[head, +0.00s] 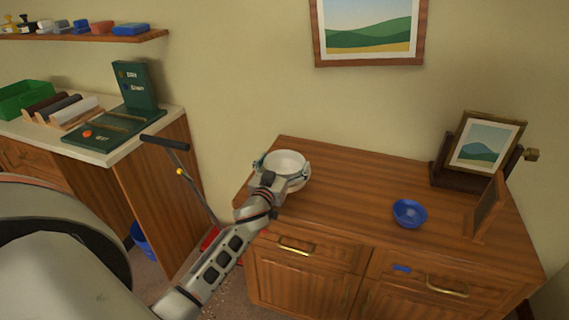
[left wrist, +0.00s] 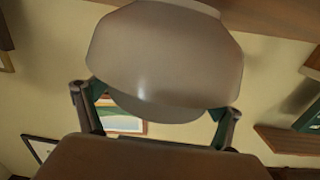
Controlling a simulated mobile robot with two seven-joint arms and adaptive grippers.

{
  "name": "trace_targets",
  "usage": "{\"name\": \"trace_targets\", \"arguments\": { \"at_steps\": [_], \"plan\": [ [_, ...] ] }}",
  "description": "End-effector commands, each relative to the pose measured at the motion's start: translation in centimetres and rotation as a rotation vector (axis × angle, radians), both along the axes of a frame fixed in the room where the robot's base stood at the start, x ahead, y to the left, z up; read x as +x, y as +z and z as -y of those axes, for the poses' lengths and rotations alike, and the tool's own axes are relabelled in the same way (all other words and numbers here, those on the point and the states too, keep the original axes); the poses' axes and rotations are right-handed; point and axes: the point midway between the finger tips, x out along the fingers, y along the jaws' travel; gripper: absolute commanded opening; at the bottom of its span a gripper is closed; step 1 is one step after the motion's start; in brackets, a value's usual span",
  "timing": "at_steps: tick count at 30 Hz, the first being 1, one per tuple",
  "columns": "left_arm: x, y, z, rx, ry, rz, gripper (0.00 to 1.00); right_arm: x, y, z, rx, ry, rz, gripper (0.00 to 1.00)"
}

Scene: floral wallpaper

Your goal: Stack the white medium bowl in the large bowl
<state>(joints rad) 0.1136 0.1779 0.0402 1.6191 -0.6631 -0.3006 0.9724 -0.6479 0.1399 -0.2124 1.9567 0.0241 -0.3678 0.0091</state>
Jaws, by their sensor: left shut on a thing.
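A white bowl (head: 286,160) is at the left end of the wooden dresser top in the head view, with its opening up. My left gripper (head: 282,169) is shut on it, with a finger on either side. In the left wrist view the bowl (left wrist: 165,55) shows large and pale grey between the fingers (left wrist: 157,108). I cannot tell whether its base touches the dresser or is a little above it. A blue bowl (head: 409,212) stands upright and empty on the dresser, to the right. No other bowl shows clearly. My right gripper is not in view.
The dresser top (head: 345,190) is clear between the two bowls. A framed picture on a stand (head: 485,145) and a wooden panel (head: 487,207) stand at the right. A counter at the left holds a green game board (head: 100,128) and a green bin (head: 25,98).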

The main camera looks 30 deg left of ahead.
Motion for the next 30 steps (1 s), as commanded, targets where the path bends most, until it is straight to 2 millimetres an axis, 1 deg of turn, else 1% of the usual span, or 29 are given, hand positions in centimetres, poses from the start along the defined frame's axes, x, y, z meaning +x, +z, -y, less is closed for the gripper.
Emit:
{"name": "trace_targets", "arguments": {
  "at_steps": [6,14,17,18,19,26,30],
  "plan": [
    [0.0,-0.5,0.0,0.0,0.0,0.001,0.67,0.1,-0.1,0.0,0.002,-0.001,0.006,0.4],
    [0.0,-1.2,-0.1,0.0,0.001,0.001,0.67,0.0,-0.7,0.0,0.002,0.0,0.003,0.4],
    [0.0,-1.1,-0.1,0.0,0.001,0.001,0.67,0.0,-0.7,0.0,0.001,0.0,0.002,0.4],
    [0.0,-1.2,-0.1,0.0,0.001,0.0,0.98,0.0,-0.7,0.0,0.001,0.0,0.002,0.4],
    [0.0,-1.2,-0.1,0.001,0.001,0.0,1.0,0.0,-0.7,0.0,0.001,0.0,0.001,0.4],
    [0.0,-1.1,0.0,0.001,0.001,0.0,1.0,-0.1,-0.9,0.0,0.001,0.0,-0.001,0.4],
    [0.0,-0.5,0.0,0.002,0.0,0.001,1.0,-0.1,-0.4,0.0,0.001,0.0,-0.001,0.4]
  ]
}}
